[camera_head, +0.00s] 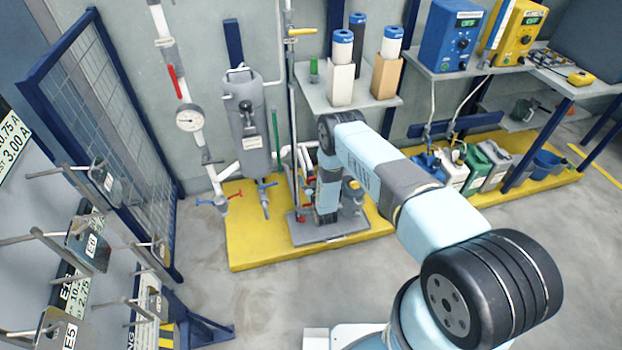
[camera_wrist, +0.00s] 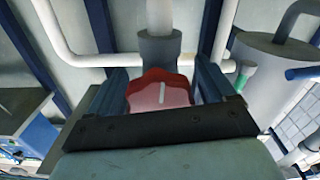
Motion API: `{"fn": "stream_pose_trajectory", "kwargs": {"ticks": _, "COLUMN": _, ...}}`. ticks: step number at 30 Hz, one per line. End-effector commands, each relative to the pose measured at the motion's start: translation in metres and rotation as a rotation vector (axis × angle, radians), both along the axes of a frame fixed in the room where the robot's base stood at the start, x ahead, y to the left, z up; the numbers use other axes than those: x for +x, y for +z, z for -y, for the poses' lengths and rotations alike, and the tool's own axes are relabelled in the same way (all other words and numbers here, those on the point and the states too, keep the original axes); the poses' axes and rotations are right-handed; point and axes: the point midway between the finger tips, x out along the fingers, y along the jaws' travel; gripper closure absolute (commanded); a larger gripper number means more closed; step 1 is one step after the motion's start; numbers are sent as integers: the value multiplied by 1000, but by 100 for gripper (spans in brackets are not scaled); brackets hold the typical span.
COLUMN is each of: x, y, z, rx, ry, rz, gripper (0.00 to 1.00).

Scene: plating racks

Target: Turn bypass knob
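A red scalloped knob (camera_wrist: 160,91) with a white pointer line sits near the middle of the wrist view, below a grey collar (camera_wrist: 159,48) on a white pipe. The line stands slightly tilted from vertical. My gripper (camera_wrist: 162,86) has one blue finger on each side of the knob, at its left and right edges. Whether the fingers press on it or leave a small gap cannot be told. In the head view my arm reaches to the piping on the yellow platform (camera_head: 250,252), and it hides the knob and my gripper's fingertips.
A grey tank (camera_head: 250,130), a pressure gauge (camera_head: 189,118) and blue-handled valves (camera_head: 265,186) stand left of my arm. A shelf (camera_head: 370,103) with filter cartridges is behind it. Jugs (camera_head: 490,160) stand to the right.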

Motion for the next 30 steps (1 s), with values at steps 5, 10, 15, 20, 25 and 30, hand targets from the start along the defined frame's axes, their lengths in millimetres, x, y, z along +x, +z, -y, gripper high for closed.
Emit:
{"fn": "stream_pose_trajectory", "kwargs": {"ticks": 5, "x": 0, "y": 0, "z": 0, "rx": 0, "ry": 0, "rz": 0, "gripper": 35}}
{"fn": "stream_pose_trajectory", "kwargs": {"ticks": 10, "x": 0, "y": 0, "z": 0, "rx": 0, "ry": 0, "rz": 0, "gripper": 51}}
{"fn": "stream_pose_trajectory", "kwargs": {"ticks": 15, "x": 0, "y": 0, "z": -1, "rx": 0, "ry": 1, "rz": 0, "gripper": 67}}
{"fn": "stream_pose_trajectory", "kwargs": {"ticks": 20, "x": -1, "y": 0, "z": 0, "rx": 36, "ry": 0, "rz": -11, "gripper": 68}}
{"fn": "stream_pose_trajectory", "kwargs": {"ticks": 25, "x": -1, "y": -1, "z": 0, "rx": 123, "ry": 0, "rz": -36, "gripper": 68}}
{"fn": "stream_pose_trajectory", "kwargs": {"ticks": 30, "x": -1, "y": -1, "z": -1, "rx": 133, "ry": 1, "rz": -39, "gripper": 68}}
